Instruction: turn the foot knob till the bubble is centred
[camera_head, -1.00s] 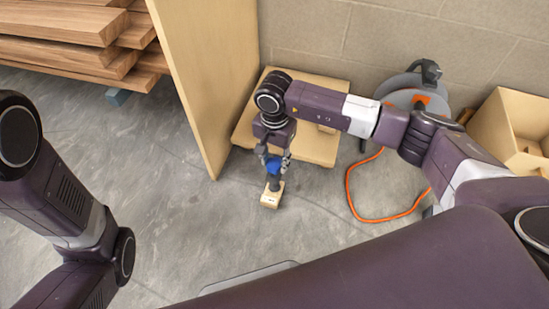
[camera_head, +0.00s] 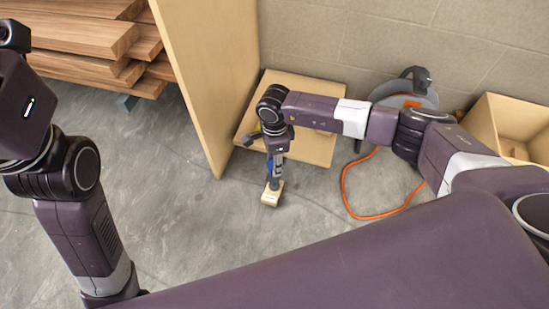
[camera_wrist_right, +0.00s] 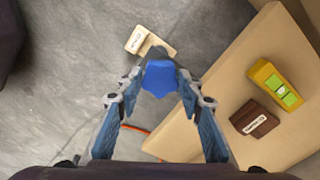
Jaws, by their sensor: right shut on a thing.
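The blue foot knob (camera_wrist_right: 160,78) is between the fingers of my right gripper (camera_wrist_right: 158,84) in the wrist view. The gripper is shut on it, and in the head view this gripper (camera_head: 277,163) points down at it. A pale wooden block with a small label (camera_head: 271,194) is on the floor just below the knob; it also shows in the wrist view (camera_wrist_right: 150,42). A yellow spirit level (camera_wrist_right: 275,84) with a green vial lies on the wooden board (camera_wrist_right: 222,95). The bubble's position is too small to tell. My left gripper is out of view.
A brown labelled block (camera_wrist_right: 254,119) lies beside the level. A tall wooden panel (camera_head: 208,75) stands left of the board. An orange cable (camera_head: 345,190) runs from a grey reel (camera_head: 420,90). Stacked planks (camera_head: 85,40) and an open box (camera_head: 500,125) flank the area.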

